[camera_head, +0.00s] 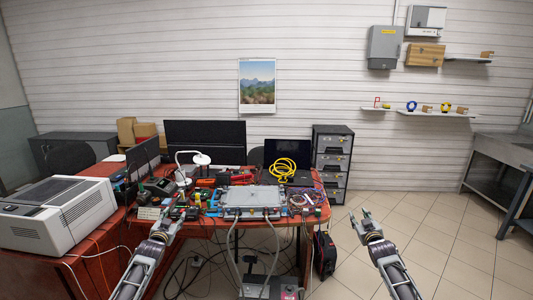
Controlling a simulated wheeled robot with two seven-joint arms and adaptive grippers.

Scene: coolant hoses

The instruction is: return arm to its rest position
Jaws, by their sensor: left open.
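My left gripper (172,214) is at the front edge of the red desk, left of the silver unit. It is open, with cluttered small items behind its fingertips, and I see nothing held. My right gripper (360,216) is over the tiled floor, to the right of the desk. Its two fingers look apart and nothing is between them. The silver flat unit (252,196) lies on the desk. Grey hoses (277,250) hang from its front edge toward a dark box (268,286) on the floor; their lower ends are hard to make out.
A white printer-like machine (62,214) stands on the desk at left. Monitors (205,140), a yellow coiled cable (284,168) and small tools crowd the desk. A drawer cabinet (333,155) stands behind it. The floor (440,235) at right is clear up to a metal bench (505,152).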

